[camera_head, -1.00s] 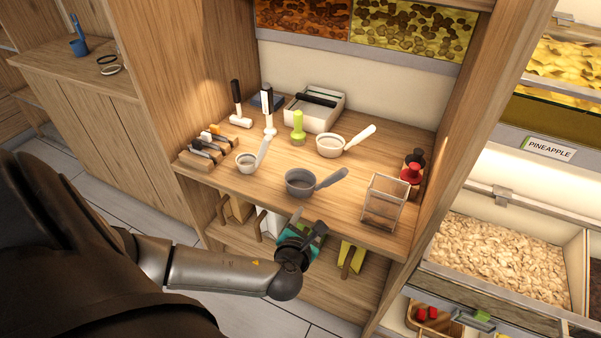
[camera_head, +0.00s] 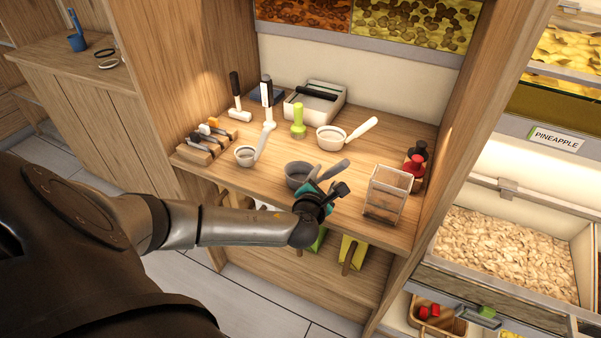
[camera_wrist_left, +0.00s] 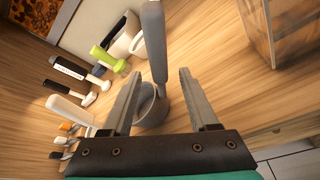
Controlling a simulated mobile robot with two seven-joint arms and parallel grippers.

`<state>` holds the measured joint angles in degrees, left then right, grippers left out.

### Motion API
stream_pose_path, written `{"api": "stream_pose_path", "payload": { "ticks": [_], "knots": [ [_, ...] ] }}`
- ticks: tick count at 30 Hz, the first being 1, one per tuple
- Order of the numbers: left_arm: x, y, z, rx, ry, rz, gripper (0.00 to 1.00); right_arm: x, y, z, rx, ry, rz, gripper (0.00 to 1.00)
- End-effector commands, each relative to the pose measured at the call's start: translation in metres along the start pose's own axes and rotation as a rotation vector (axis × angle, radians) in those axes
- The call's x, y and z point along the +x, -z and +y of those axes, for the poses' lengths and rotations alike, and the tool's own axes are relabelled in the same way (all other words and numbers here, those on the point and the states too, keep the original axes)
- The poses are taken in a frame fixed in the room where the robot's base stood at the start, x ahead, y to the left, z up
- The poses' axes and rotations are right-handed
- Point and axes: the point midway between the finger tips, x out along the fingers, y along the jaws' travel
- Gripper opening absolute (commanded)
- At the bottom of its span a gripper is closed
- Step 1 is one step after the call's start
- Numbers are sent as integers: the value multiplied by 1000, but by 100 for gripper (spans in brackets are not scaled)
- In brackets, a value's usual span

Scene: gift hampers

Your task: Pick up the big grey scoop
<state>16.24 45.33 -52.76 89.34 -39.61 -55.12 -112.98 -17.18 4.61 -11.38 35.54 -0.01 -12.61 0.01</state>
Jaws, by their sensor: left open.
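The big grey scoop (camera_head: 297,173) lies on the wooden shelf top, its handle pointing right. My left gripper (camera_head: 330,188) is at the shelf's front edge, just in front of the scoop, and hides part of it. In the left wrist view the scoop's grey handle (camera_wrist_left: 153,42) runs up between the two open fingers (camera_wrist_left: 160,85), and its bowl (camera_wrist_left: 151,112) shows lower between them. The fingers stand apart on either side and hold nothing; I cannot tell the exact height gap. My right gripper is not in view.
A clear container (camera_head: 387,195) stands close on the right, with red and black items (camera_head: 413,170) behind it. A white scoop (camera_head: 332,138) lies behind, a smaller one (camera_head: 246,156) to the left. A green tool (camera_head: 298,122) and white box (camera_head: 314,103) stand farther back.

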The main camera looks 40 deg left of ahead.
Motion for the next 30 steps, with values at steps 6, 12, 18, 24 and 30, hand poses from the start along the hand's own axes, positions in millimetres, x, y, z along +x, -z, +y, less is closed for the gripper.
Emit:
{"api": "stream_pose_path", "payload": {
  "ticks": [6, 12, 18, 24, 30],
  "knots": [
    [32, -5, -1, -1, -3, -1, 60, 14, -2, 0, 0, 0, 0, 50],
    [46, -5, -1, -1, 0, 1, 60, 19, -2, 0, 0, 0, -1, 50],
    [47, -6, 0, -1, 0, 1, 60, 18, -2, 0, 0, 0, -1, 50],
    [47, -6, 0, -1, 0, 1, 42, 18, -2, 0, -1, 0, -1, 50],
    [47, -6, 0, 0, 0, 1, 20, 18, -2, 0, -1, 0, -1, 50]
  ]
}}
